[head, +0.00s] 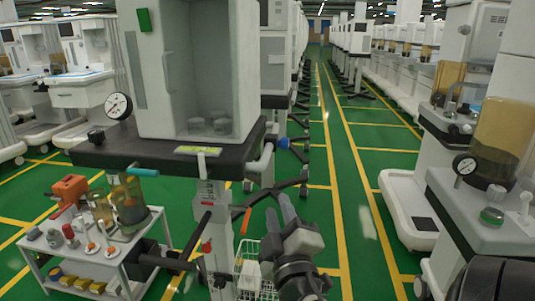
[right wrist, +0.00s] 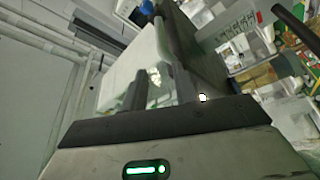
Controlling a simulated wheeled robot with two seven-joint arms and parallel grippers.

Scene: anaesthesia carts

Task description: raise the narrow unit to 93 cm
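The narrow unit appears to be the white cabinet (head: 190,60) at centre in the head view, on a dark top plate (head: 150,150). Below it stands a pale column (head: 212,225) with a printed scale, too small to read. A red knob (head: 206,246) and an orange-tipped lever (head: 246,221) sit on the column. My right gripper (head: 280,207) is right of the column, below the top plate, fingers pointing up. Its fingers (right wrist: 155,85) stand apart in the right wrist view, with nothing clearly held between them.
A low white trolley (head: 105,255) with bottles and tools stands at left. A wire basket (head: 250,265) is behind my right gripper. White machines (head: 485,190) line the right side. The green aisle (head: 350,190) with yellow lines is clear.

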